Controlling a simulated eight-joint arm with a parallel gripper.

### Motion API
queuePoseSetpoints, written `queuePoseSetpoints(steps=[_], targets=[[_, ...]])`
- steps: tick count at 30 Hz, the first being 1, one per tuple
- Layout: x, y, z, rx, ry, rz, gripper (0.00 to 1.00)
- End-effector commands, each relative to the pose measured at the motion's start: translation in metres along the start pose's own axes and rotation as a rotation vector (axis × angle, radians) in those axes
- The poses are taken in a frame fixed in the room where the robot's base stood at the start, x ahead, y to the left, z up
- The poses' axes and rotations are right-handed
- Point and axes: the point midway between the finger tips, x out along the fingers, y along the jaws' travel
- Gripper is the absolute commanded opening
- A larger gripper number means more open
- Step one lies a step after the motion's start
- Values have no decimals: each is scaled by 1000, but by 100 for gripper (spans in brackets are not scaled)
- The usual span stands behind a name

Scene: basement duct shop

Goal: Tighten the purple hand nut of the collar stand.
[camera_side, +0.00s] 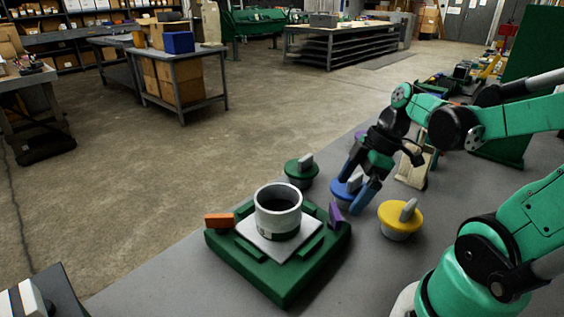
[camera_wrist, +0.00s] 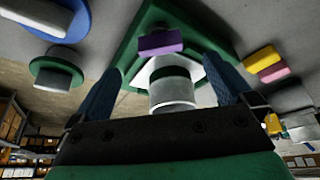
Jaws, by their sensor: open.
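The collar stand is a green base (camera_side: 265,272) with a pale plate and a grey-white ring collar (camera_side: 278,211). Its purple hand nut (camera_side: 336,214) is at the right edge of the stand, and an orange block (camera_side: 219,220) is at the left edge. My gripper (camera_side: 357,203), with blue fingers, is just right of the purple nut and apart from it, pointing down. In the wrist view the purple nut (camera_wrist: 160,43) shows between the two spread, empty fingers, in front of the collar (camera_wrist: 172,88).
On the grey bench, a green cap (camera_side: 300,174), a blue cap (camera_side: 343,192) and a yellow cap (camera_side: 400,222) with grey handles surround my gripper. The blue cap is partly hidden by it. A wooden piece (camera_side: 417,168) stands behind. Bench is clear in front of the stand.

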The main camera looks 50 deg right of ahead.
Motion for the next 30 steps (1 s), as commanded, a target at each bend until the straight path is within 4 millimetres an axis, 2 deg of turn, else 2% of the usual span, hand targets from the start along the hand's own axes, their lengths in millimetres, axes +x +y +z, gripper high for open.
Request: queuePoseSetpoints(steps=[5, 18, 30], targets=[[8, 0, 1, -23, 7, -9, 100], [48, 0, 1, -20, 5, -7, 100], [56, -1, 1, -20, 5, -6, 100]])
